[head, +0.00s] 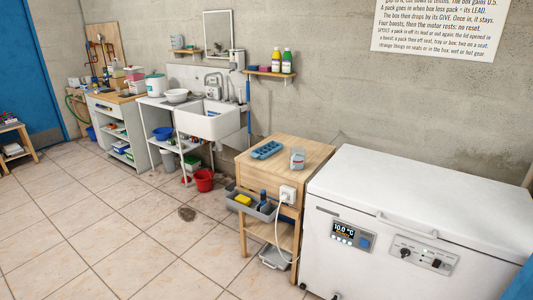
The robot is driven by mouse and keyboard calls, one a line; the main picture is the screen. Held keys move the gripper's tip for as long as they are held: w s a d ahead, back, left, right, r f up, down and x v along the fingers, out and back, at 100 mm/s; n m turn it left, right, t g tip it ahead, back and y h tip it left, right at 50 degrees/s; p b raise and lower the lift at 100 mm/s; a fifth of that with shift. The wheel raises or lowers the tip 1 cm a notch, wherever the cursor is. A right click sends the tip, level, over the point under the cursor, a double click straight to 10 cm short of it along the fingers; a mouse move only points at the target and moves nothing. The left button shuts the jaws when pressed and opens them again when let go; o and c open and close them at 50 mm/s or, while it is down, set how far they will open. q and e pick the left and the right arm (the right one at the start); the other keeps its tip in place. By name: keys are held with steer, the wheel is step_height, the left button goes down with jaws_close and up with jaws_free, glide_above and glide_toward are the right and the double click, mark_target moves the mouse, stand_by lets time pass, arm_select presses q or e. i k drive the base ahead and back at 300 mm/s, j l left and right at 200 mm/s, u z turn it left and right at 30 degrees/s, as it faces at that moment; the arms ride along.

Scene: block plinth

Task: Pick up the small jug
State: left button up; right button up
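A small clear vessel (297,158), which looks like the small jug, stands upright on top of the wooden stand (305,150) in the head view. It is near the stand's right side, close to the white chest. Its handle and contents are too small to make out. A blue moulded tray (267,150) lies to its left on the same top, apart from it. Neither of my grippers shows in this view.
A white chest freezer (430,200) stands right of the stand. A grey bin (252,205) and a white plug with a cable (287,194) are on the stand's front. A sink (208,122) and red bucket (204,180) are farther back. The tiled floor (110,235) at left is mostly clear.

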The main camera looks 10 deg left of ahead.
mark_target(298, 158)
steer(key=i+j+z, duration=0.15)
steer(key=i+j, duration=0.25)
steer(key=i+j+z, duration=0.15)
steer(key=i+j, duration=0.35)
steer(key=i+j+z, duration=0.2)
steer(key=i+j, duration=0.2)
steer(key=i+j+z, duration=0.15)
steer(key=i+j, duration=0.25)
steer(key=j, duration=0.25)
